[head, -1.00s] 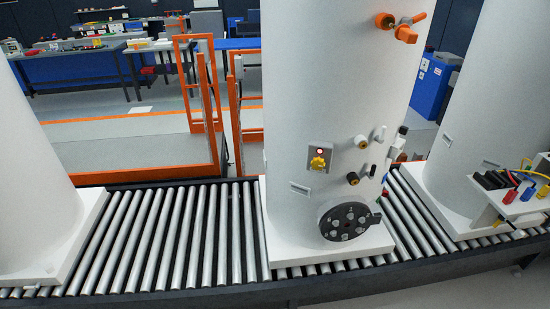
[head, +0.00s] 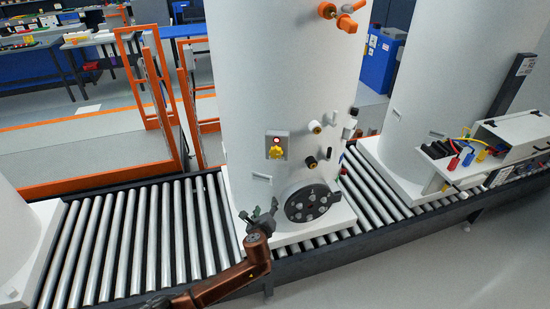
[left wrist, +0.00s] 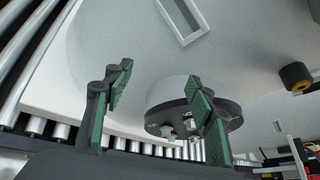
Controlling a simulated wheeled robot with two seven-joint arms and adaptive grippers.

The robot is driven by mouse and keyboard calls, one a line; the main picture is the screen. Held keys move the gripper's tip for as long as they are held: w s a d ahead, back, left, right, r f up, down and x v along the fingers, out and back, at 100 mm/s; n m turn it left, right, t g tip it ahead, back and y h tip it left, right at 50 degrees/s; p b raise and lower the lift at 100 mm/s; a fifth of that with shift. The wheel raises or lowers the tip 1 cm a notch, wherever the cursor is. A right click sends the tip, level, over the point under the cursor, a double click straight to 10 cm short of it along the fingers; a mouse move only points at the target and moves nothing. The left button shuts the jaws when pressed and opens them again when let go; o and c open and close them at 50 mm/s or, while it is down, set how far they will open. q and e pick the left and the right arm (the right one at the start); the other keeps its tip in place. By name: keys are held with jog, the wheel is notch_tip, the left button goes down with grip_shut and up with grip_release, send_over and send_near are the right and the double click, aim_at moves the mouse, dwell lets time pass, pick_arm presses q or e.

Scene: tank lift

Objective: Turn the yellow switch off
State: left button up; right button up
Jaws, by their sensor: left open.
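The yellow switch (head: 276,152) sits on a small grey plate on the front of the middle white tank (head: 240,100), with a red light (head: 277,140) just above it. My left gripper (head: 260,213) is in front of the tank's lower part, below and slightly left of the switch, apart from it. In the left wrist view its green-padded fingers (left wrist: 158,105) are open and empty, with the black round flange (left wrist: 170,118) behind them. The switch does not show in the left wrist view. My right gripper is not in view.
A black wheel-like flange (head: 307,203) is low on the tank, right of my gripper. Black and brass knobs (head: 316,127) stick out right of the switch. Orange valve handles (head: 345,22) are higher. Roller conveyor (head: 140,235) runs beneath the tanks. A box with cables (head: 480,150) stands at right.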

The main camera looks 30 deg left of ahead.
aim_at(276, 155)
pick_arm(q)
jog(key=s+d+r+m+t+y, duration=0.1)
jog(key=d+r+m+t, duration=0.1)
jog(key=r, duration=1)
jog(key=s+d+r+m+t+y, duration=0.1)
jog(key=d+r+m+t, duration=0.15)
jog(key=r, duration=0.85)
jog(key=shift+g, duration=0.25)
jog(key=x, duration=0.7)
jog(key=shift+w+r, duration=0.1)
jog(key=shift+w, duration=0.3)
jog(key=c, duration=1.2)
